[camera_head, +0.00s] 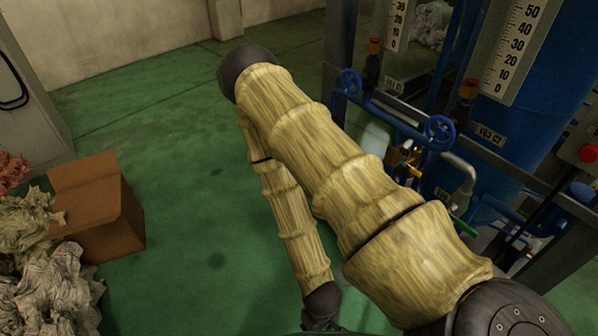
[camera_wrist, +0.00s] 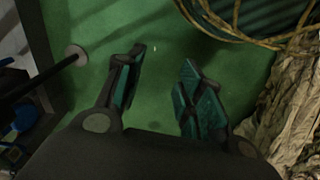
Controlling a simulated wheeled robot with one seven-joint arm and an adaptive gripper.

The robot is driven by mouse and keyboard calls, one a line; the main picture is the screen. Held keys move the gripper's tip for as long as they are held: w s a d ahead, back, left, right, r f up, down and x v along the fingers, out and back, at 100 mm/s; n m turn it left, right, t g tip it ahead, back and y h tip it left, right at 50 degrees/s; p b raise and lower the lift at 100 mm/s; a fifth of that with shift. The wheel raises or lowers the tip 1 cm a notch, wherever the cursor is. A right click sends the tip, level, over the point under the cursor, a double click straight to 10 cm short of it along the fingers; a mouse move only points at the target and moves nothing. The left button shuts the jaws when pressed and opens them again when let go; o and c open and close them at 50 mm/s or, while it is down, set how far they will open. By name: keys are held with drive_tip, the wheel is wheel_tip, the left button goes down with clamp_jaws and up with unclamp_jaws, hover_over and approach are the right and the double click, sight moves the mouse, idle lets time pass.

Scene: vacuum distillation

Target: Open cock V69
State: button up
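My gripper (camera_wrist: 163,60) is open and empty in the wrist view, with its two teal-padded fingers apart above the green floor. In the head view only its dark end (camera_head: 321,303) shows at the bottom, below my sleeved arm. No label reading V69 can be made out. On the blue equipment at the right are two blue handwheels, one upper left (camera_head: 350,82) and one lower right (camera_head: 440,130). A small yellow valve part (camera_head: 408,157) sits below them, partly behind my arm. A green handle (camera_head: 463,228) shows lower down. My gripper is apart from all of these.
A brown box (camera_head: 97,207) and crumpled sheets (camera_head: 48,285) lie at the left. Blue tanks (camera_head: 540,90) and a dark frame stand at the right. The wrist view shows a yellowish coil (camera_wrist: 262,30), crumpled material (camera_wrist: 290,105) and a black pole (camera_wrist: 40,78). Green floor between is open.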

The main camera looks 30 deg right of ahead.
drive_tip(key=w+d+f+b, duration=0.1)
drive_tip(key=w+f+b, duration=0.1)
drive_tip(key=f+b, duration=0.85)
drive_tip(key=w+d+f+b, duration=0.1)
drive_tip(key=d+f+b, duration=0.1)
drive_tip(key=f+b, duration=0.85)
drive_tip(key=w+d+f+n+t+h+b, duration=0.1)
drive_tip(key=w+d+f+t+h+b, duration=0.1)
drive_tip(key=w+d+f, duration=0.4)
drive_tip(key=w+d+f+n+t+h+b, duration=0.1)
drive_tip(key=w+d+f+h+b, duration=0.2)
drive_tip(key=w, duration=0.5)
drive_tip(key=w+d+r+n+t+h, duration=0.25)
drive_tip(key=w+d, duration=0.35)
drive_tip(key=w, duration=0.6)
drive_tip(key=w+d+r+n+t+h, duration=0.1)
drive_tip(key=w+d+r+t+h, duration=0.15)
drive_tip(key=w+d, duration=0.65)
drive_tip(key=w+d+r+h, duration=0.1)
drive_tip(key=w+r+h, duration=0.2)
drive_tip(key=w+r, duration=0.75)
drive_tip(key=w+r+h, duration=0.3)
drive_tip(key=w+r, duration=0.5)
drive_tip(key=w, duration=0.5)
drive_tip(key=b+x, duration=0.2)
drive_tip(key=x, duration=0.8)
drive_tip(key=shift+d+b, duration=0.4)
drive_tip(key=shift+s+r, duration=0.1)
